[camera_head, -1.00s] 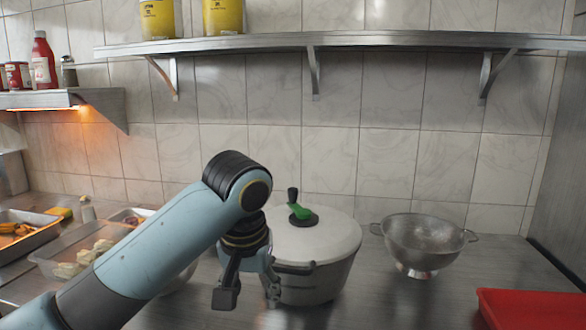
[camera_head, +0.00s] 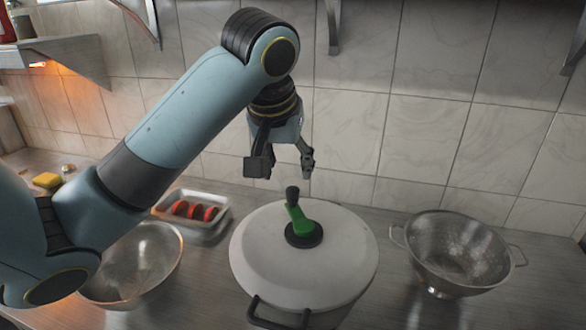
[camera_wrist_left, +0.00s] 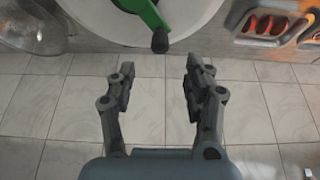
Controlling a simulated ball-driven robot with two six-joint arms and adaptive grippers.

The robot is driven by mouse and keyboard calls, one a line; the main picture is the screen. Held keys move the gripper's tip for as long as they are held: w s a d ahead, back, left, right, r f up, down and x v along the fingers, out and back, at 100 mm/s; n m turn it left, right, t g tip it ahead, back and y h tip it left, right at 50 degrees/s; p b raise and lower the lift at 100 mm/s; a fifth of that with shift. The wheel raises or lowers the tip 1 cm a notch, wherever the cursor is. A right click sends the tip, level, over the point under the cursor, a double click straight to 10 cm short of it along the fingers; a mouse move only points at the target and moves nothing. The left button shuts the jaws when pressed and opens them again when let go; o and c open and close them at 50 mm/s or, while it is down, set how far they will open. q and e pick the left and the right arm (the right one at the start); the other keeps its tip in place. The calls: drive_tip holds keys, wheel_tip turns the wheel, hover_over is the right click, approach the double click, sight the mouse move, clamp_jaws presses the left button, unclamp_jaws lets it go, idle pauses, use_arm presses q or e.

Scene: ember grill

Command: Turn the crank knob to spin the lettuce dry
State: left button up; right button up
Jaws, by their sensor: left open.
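The salad spinner (camera_head: 265,255) is a large pale pot with a white lid on the steel counter. A green crank (camera_head: 300,220) sits on a dark hub at the lid's middle, with an upright black knob (camera_head: 292,193) at its end. In the left wrist view, the knob (camera_wrist_left: 160,41) and green crank (camera_wrist_left: 143,12) show at the top, beyond the fingertips. My left gripper (camera_head: 283,166) is open and empty, above and behind the knob, apart from it. Its two fingers also show in the left wrist view (camera_wrist_left: 158,82). My right gripper is out of view. The lettuce is not visible.
A metal colander (camera_head: 455,250) stands right of the spinner. A steel bowl (camera_head: 135,265) and a tray (camera_head: 212,229) with red slices lie to its left. The tiled wall (camera_head: 345,125) is close behind. A dark side handle (camera_head: 275,320) juts from the spinner's front.

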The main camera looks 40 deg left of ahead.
sight(292, 189)
use_arm(q)
drive_tip(key=x, duration=0.5)
drive_tip(key=shift+f, duration=0.15)
drive_tip(key=p+x, duration=0.1)
drive_tip(key=x, duration=0.2)
drive_tip(key=shift+w+f, duration=0.2)
drive_tip(key=shift+f, duration=0.15)
drive_tip(key=shift+a, duration=0.1)
drive_tip(key=shift+c, duration=1.7)
clamp_jaws()
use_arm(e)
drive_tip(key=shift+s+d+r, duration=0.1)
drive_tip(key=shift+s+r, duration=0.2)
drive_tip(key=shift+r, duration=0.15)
